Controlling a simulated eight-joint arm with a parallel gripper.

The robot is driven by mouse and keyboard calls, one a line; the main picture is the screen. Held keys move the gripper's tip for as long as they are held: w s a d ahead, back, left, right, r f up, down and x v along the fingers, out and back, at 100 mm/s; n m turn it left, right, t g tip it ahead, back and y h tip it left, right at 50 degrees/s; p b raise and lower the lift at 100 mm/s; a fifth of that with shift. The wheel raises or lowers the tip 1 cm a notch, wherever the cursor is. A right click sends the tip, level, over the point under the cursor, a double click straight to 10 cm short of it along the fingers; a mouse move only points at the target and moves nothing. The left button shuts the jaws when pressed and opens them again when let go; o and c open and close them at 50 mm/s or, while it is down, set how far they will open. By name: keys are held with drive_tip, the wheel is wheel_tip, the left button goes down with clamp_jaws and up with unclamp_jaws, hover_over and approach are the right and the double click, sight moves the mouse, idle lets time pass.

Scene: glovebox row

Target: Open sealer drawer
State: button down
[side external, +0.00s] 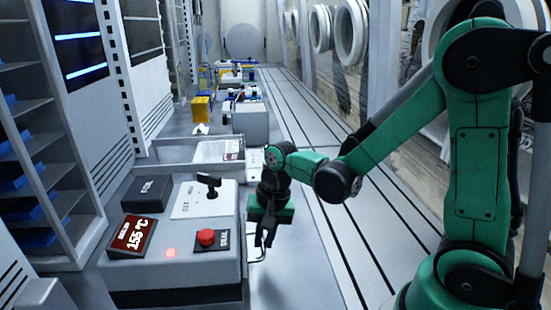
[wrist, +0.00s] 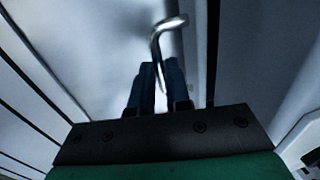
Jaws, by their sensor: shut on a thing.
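The sealer (side external: 218,268) is a grey box at the lower left of the side view. It has a red "155 °C" display (side external: 132,234), a red button (side external: 206,236) and a black lever (side external: 209,184) on top. A bent metal handle (side external: 261,252) stands out from its right face; it also shows in the wrist view (wrist: 157,42). My gripper (side external: 266,238) points down beside that face. In the wrist view my dark fingers (wrist: 162,88) are shut on the handle, one on each side of it. I cannot make out the drawer's edges or any gap.
A shelf rack with blue trays (side external: 38,236) stands at the left. Behind the sealer are an open grey tray (side external: 215,151) and several more devices, with a yellow box (side external: 202,108). Round glove ports (side external: 351,32) line the right wall.

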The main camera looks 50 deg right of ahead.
drive_tip(key=s+d, duration=0.9)
drive_tip(key=shift+s+d, duration=0.1)
drive_tip(key=shift+d, duration=0.1)
drive_tip(key=c, duration=1.1)
unclamp_jaws()
drive_tip(key=shift+s+d+r, duration=0.15)
drive_tip(key=shift+s+r, duration=0.05)
drive_tip(key=shift+r, duration=1.2)
drive_tip(key=shift+s+d+r, duration=0.1)
drive_tip(key=shift+s+r, duration=0.1)
drive_tip(key=shift+r, duration=1.15)
drive_tip(key=w+a+r+n+t, duration=0.1)
drive_tip(key=w+a+n+t, duration=0.1)
drive_tip(key=a+n, duration=0.1)
drive_tip(key=w+a+r+n+t+h, duration=0.1)
drive_tip(key=w+a+n+t, duration=0.1)
drive_tip(key=a+n, duration=0.1)
drive_tip(key=w+a+r+n+t, duration=0.1)
drive_tip(key=w+a+r+n, duration=0.1)
drive_tip(key=a+n, duration=0.1)
drive_tip(key=shift+w+a+r+t, duration=0.1)
drive_tip(key=shift+w+a+t, duration=0.25)
drive_tip(key=shift+t, duration=0.05)
